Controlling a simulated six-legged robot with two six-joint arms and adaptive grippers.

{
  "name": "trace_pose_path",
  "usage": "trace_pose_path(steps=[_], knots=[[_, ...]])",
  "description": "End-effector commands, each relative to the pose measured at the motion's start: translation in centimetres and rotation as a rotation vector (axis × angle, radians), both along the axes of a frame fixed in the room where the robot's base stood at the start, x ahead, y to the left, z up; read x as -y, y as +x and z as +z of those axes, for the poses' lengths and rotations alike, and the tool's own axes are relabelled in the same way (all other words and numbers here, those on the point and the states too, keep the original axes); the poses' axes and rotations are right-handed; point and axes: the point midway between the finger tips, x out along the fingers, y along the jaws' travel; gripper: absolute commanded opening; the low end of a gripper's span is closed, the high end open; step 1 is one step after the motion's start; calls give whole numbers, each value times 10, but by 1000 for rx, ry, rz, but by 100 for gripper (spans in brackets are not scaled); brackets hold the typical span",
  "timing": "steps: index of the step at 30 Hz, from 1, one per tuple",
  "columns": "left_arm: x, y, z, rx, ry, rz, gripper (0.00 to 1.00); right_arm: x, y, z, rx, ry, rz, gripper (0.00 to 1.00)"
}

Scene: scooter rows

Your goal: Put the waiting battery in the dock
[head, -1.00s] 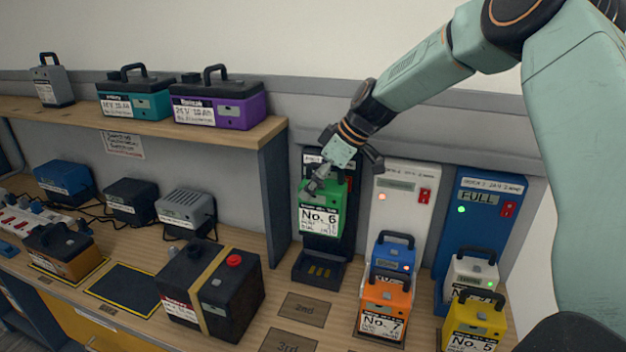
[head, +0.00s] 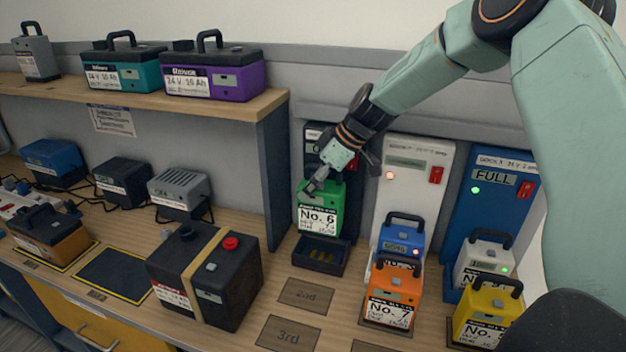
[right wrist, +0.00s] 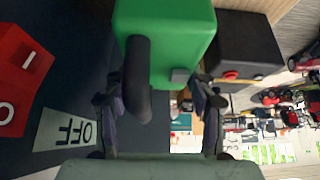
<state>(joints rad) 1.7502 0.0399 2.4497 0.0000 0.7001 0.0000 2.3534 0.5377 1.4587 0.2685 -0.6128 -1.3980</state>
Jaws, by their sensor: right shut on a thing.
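The green battery No. 6 (head: 319,217) is upright at the black dock (head: 322,262), the leftmost dock. My right gripper (head: 318,180) is shut on the battery's handle from above. The battery's lower edge is close to the dock's tray; the tray's contacts show below it, and I cannot tell whether it touches. In the right wrist view the green battery (right wrist: 170,40) is between my fingers, with its black handle (right wrist: 137,80). Beside it are the black dock's OFF display (right wrist: 75,132) and red switch (right wrist: 18,78). My left gripper is not in view.
A white dock (head: 412,165) holds a blue battery (head: 402,238); a blue dock (head: 492,180) marked FULL holds a white one (head: 485,262). Orange No. 7 (head: 394,290) and a yellow battery (head: 487,312) stand in front. A black strapped box (head: 205,280) is left; the 2nd marking (head: 306,296) is bare.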

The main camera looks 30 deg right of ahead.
Motion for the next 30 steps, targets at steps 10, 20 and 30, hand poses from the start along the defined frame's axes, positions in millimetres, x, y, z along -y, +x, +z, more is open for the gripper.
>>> trace_pose_path(steps=[10,20,30], knots=[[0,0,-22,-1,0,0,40,2,4,-29,7,-2,-2,0],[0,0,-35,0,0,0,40,3,4,-49,7,-2,-2,0],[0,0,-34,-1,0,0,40,3,4,-49,7,-2,-2,0]])
